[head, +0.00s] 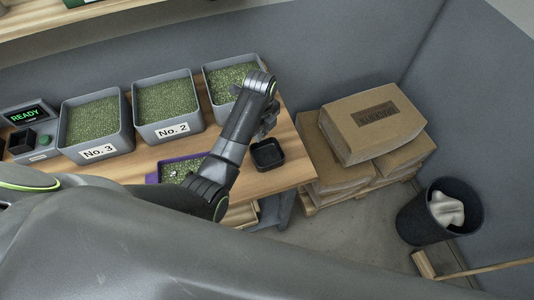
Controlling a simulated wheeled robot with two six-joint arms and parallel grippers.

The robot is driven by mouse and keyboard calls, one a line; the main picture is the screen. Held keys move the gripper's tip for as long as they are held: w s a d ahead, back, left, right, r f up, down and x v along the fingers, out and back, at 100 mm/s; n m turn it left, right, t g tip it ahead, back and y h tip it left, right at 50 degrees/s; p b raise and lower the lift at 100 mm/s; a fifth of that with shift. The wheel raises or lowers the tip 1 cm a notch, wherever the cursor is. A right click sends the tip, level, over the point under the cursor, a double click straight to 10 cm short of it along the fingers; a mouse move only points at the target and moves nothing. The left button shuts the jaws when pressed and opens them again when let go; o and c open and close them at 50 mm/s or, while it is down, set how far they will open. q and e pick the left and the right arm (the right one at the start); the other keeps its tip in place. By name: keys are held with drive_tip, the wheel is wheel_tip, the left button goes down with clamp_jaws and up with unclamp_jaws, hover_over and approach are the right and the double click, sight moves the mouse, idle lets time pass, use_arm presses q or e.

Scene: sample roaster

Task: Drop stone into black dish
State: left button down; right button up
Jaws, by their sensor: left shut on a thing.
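My left gripper (267,126) is above and just behind the small black dish (268,153) near the table's right end. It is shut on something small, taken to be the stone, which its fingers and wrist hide. The dish is square and open, and looks empty. A purple-rimmed tray (152,179) of green beans lies left of the dish, partly hidden by my left arm. A few pale and dark bits show among its beans. My right gripper is not in view.
Grey bins of green beans, including No. 3 (94,128) and No. 2 (167,105), line the back of the wooden table. A device reading READY (28,116) stands at left. Stacked sacks (373,122) and a black bucket (422,220) stand on the floor at right.

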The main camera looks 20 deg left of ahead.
use_arm(q)
drive_tip(key=shift+w+f, duration=0.15)
drive_tip(key=shift+f, duration=0.75)
drive_tip(key=shift+d+f, duration=0.1)
drive_tip(key=shift+f, duration=0.2)
drive_tip(key=c, duration=1.2)
unclamp_jaws()
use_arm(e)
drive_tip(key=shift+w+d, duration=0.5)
use_arm(q)
drive_tip(key=shift+r, duration=0.1)
